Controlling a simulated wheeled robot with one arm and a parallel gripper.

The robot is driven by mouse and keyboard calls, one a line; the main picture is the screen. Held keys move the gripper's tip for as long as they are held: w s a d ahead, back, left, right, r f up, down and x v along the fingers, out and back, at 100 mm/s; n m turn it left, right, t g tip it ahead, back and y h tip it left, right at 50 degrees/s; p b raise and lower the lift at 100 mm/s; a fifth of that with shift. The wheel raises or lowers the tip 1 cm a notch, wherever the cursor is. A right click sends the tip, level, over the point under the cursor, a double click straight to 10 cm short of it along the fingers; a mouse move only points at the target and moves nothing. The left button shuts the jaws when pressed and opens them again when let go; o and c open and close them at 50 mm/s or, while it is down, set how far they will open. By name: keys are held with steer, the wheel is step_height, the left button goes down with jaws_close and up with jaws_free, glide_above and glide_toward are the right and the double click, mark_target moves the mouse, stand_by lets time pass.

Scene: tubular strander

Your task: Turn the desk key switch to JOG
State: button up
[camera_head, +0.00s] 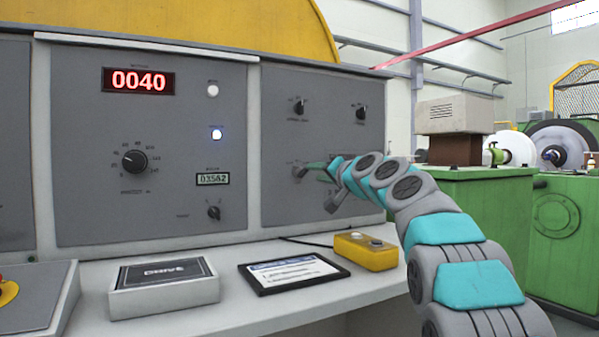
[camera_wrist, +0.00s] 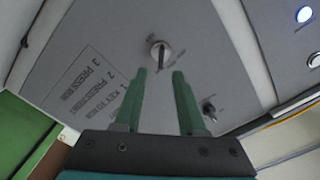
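The key switch (camera_wrist: 160,52) shows in the wrist view as a small round metal switch with a slot or key standing roughly upright in the picture. The marks around it are too small to read. My gripper (camera_wrist: 162,73) is open, with its two green fingers on either side of the line to the switch. The fingertips stop short of the switch in the picture; I cannot tell the depth gap. In the head view my gripper (camera_head: 314,166) is at the lower part of the right grey panel (camera_head: 278,130), and it largely hides the switch there.
A black knob (camera_wrist: 209,110) sits close to my finger in the wrist view. Printed steps (camera_wrist: 88,85) are on the panel. A yellow button box (camera_head: 366,252), a framed card (camera_head: 293,273) and a DRIVE box (camera_head: 164,287) lie on the desk below.

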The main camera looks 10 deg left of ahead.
mark_target(307, 171)
steer(key=shift+p+x, duration=2.45)
steer(key=shift+x, duration=1.2)
steer(key=shift+a+r, duration=0.1)
jaws_close()
